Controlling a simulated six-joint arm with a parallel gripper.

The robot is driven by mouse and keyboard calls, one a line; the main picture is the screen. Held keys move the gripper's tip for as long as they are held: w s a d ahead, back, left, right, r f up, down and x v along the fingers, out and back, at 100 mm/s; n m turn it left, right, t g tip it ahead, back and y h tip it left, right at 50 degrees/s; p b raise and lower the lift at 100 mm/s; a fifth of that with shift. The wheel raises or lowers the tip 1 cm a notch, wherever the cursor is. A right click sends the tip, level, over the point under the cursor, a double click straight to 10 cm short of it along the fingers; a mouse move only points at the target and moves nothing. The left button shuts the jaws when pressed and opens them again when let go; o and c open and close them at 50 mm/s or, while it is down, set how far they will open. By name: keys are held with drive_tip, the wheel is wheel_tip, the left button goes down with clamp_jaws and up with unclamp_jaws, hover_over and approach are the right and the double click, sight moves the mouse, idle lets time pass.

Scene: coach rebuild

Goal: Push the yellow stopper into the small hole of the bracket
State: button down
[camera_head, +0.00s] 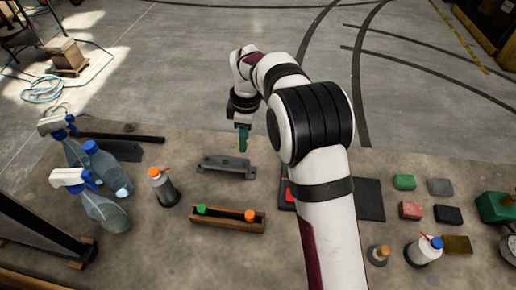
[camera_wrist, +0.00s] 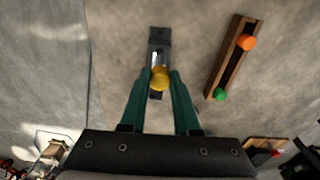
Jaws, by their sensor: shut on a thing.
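My gripper (camera_head: 242,140) points down over the right part of the dark grey bracket (camera_head: 227,165). In the wrist view my gripper (camera_wrist: 160,82) has its two green fingers shut on the yellow stopper (camera_wrist: 159,80), which sits between the fingertips. The bracket (camera_wrist: 160,38) lies lengthwise beyond and beneath the stopper in that view, with a pale spot beside the stopper. The stopper and fingers cover part of the bracket, so the small hole beneath is hidden. I cannot tell whether the stopper touches the bracket.
A wooden tray (camera_head: 228,224) holding a green stopper (camera_head: 201,209) and an orange stopper (camera_head: 250,215) lies in front of the bracket. Spray bottles (camera_head: 103,205) and an orange-tipped bottle (camera_head: 163,188) stand left. Coloured blocks (camera_head: 411,210) lie right, beyond my arm.

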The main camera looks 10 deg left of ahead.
drive_tip(key=shift+w+a+f, duration=0.15)
drive_tip(key=shift+f, duration=3.15)
drive_tip(key=shift+f, duration=0.75)
drive_tip(key=shift+c, duration=0.4)
unclamp_jaws()
drive_tip(key=shift+r, duration=0.1)
